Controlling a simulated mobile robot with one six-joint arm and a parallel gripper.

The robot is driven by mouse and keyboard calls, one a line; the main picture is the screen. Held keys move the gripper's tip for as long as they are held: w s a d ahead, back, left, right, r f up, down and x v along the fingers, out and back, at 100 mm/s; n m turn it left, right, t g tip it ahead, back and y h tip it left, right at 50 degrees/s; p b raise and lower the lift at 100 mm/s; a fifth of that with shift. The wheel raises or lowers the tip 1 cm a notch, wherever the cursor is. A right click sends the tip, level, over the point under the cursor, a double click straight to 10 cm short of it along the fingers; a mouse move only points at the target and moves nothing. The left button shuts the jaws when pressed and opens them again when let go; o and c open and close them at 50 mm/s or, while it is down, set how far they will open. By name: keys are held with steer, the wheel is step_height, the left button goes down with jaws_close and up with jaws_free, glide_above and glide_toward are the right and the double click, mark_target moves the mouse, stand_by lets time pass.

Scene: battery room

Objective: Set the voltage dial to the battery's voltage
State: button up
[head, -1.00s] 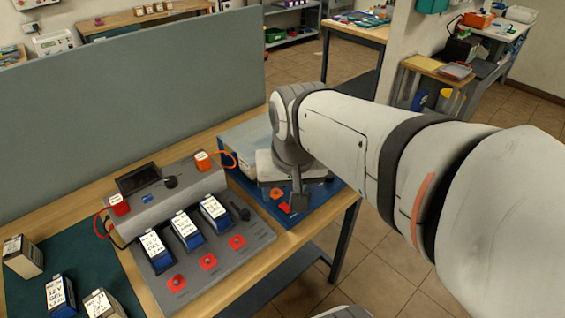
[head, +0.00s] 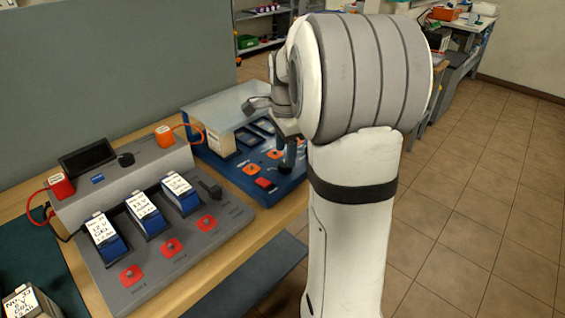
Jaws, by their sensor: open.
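A grey charger (head: 180,235) stands on the bench, with a dark screen (head: 87,157) and a round black knob (head: 126,159) on its raised back. A black lever-like knob (head: 209,188) sits at its right. I cannot tell which is the voltage dial. Three blue-and-white batteries stand in its bays: left (head: 106,240), middle (head: 145,215) and right (head: 182,192). The left label seems to read 12 V GEL; the others are too small to be sure. My gripper (head: 272,128) is open over the blue unit, right of the charger and touching neither knob. My arm partly hides it.
A blue unit (head: 235,172) with a pale cover, orange buttons and a red switch (head: 265,184) stands right of the charger. Red (head: 61,185) and orange (head: 165,136) cable plugs top the charger. Another battery (head: 22,300) is at lower left. A grey partition (head: 110,70) stands behind.

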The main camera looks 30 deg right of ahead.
mark_target(285, 164)
steer(key=shift+f, duration=1.85)
